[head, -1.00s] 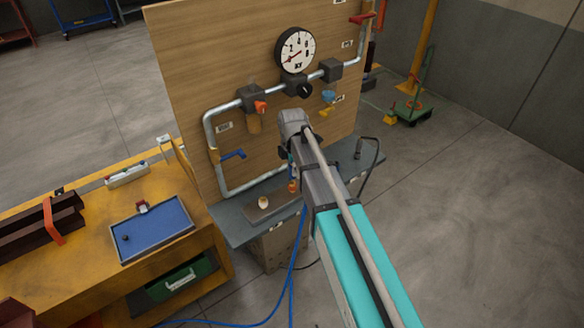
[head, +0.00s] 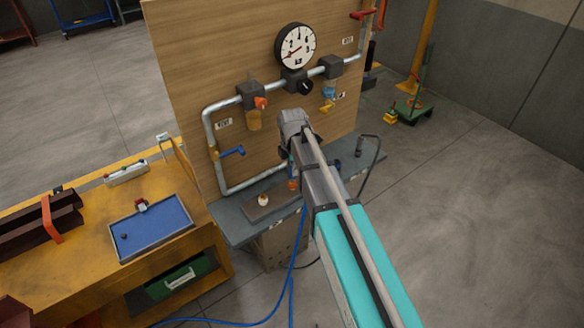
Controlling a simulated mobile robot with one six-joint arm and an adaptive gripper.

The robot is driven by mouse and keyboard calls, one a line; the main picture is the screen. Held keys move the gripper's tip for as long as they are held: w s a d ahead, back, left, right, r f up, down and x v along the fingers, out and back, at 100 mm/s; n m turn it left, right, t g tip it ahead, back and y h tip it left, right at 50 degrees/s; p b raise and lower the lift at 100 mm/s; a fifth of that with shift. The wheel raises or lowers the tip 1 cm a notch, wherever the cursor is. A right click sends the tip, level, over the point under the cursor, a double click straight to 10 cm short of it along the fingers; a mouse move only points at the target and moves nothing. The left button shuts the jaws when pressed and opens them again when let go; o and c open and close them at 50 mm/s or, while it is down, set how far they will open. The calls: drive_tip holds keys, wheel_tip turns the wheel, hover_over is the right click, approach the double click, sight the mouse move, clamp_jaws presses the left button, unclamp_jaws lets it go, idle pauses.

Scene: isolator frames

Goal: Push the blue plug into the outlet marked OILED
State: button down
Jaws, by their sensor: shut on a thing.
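My gripper (head: 286,155) is at the end of my arm, low in front of the wooden panel. Its fingers are mostly hidden by the wrist and look shut on a small blue piece (head: 291,163), taken as the blue plug; its shape is not clear. An orange piece (head: 293,184) shows just below. A blue hose (head: 298,235) runs from under my arm down to the floor. The panel (head: 200,60) carries a pipe with an orange-knobbed unit (head: 258,105) and a blue-knobbed unit (head: 329,93). Label words are too small to read, so the OILED outlet cannot be told.
A pressure gauge (head: 295,46) tops the pipe. A blue-handled valve (head: 231,152) is on its left leg. A grey shelf (head: 233,221) with a small plate (head: 270,203) runs below. A yellow bench (head: 75,250) with a blue tray (head: 150,229) stands left.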

drive_tip(key=shift+f+b, duration=0.7)
drive_tip(key=shift+f, duration=0.1)
drive_tip(key=shift+c, duration=1.8)
unclamp_jaws()
drive_tip(key=shift+r, duration=0.15)
wheel_tip(320, 180, up, 5)
drive_tip(key=p, duration=0.5)
drive_tip(key=shift+r+p, duration=0.2)
drive_tip(key=shift+p, duration=0.15)
drive_tip(key=d+r+p, duration=0.4)
drive_tip(key=d, duration=0.4)
drive_tip(key=s+d+r+p, duration=0.1)
drive_tip(key=d+r+p, duration=0.3)
drive_tip(key=d, duration=0.5)
drive_tip(key=shift+s+r, duration=0.2)
drive_tip(key=shift+s, duration=0.1)
